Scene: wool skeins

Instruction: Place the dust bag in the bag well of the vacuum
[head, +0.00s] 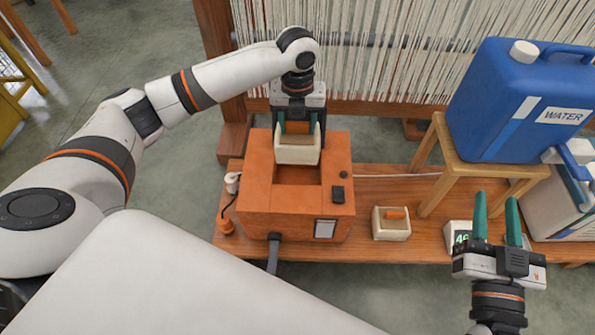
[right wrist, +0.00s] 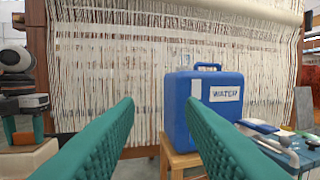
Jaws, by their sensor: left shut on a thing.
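The vacuum (head: 255,215) is an orange box on the wooden bench, with a rectangular open bag well (head: 298,175) in its top. My left gripper (head: 298,127) is shut on a cream dust bag (head: 297,156) with an orange part at its top. The bag is over the back part of the well; I cannot tell whether its bottom is inside. The bag also shows at the left edge of the right wrist view (right wrist: 28,160). My right gripper (head: 496,205) is open and empty, at the right front of the bench.
Another cream block with an orange tab (head: 391,224) lies on the bench (head: 372,190) right of the vacuum. A blue water container (head: 515,100) stands on a wooden stool (head: 440,165). A loom (head: 350,50) stands behind.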

